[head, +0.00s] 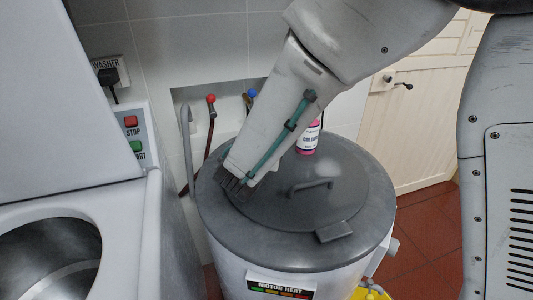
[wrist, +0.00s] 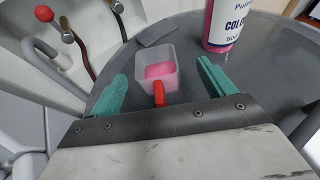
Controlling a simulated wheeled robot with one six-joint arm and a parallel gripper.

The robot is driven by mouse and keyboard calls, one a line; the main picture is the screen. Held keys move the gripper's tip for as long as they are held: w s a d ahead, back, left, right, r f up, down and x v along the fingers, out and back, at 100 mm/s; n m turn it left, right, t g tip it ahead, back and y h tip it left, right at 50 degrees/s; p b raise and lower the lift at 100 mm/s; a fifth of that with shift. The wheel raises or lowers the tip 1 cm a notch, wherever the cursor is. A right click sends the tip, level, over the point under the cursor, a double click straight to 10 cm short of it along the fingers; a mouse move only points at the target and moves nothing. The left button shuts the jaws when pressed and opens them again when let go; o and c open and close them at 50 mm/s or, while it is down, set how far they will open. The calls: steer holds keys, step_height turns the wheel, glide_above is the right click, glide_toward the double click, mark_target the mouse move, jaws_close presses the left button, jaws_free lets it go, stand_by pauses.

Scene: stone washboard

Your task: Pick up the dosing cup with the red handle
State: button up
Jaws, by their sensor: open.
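The dosing cup (wrist: 143,54) is a small translucent square cup with pink liquid inside and a red handle (wrist: 158,94) pointing toward my gripper. It stands upright on the grey lid in the wrist view. My gripper (wrist: 161,78) is open, with one teal finger left of the cup and one right of it. Gaps show on both sides, and the handle lies between the fingers near the palm. In the head view my gripper (head: 238,188) is low over the left part of the lid, and the cup is hidden there.
The round grey lid (head: 345,205) has a raised handle (head: 311,186). A pink and white bottle (head: 308,138) stands at its back; it is right of the cup in the wrist view (wrist: 226,24). A flat grey piece (wrist: 157,33) lies behind the cup. Red and blue taps are on the wall.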

steer(key=x, duration=0.5)
steer(key=shift+a, duration=0.35)
steer(key=c, duration=1.1)
steer(key=shift+r, duration=0.15)
steer(key=shift+r, duration=8.75)
